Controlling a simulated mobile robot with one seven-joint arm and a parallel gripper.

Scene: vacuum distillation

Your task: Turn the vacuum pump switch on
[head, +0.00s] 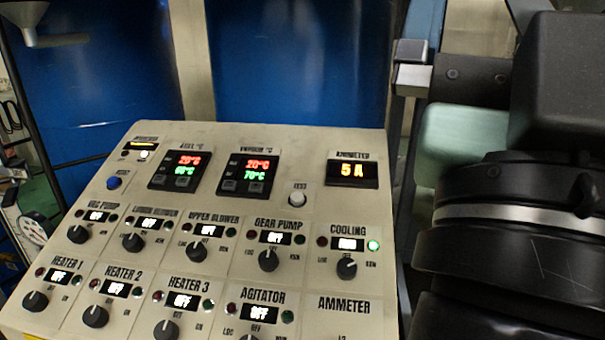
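The vacuum pump switch (78,234) is a round black knob at the left end of the upper knob row on the sloped control panel (310,225). The small display (97,216) above it appears to read OFF, between a dim red and a dim green lamp. My gripper (411,64) seems to be the small blocks at the end of the dark arm, right of the panel's top right corner. It is well apart from the switch. Its fingers are seen edge-on, so their opening is unclear. Nothing is visibly held.
Similar knobs surround the switch, with the heater 1 knob (35,301) below left and the lower blower knob (133,242) to the right. A blue button (114,183) sits above. The cooling green lamp (373,245) is lit. Blue tanks (300,60) stand behind. Space above the panel looks clear.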

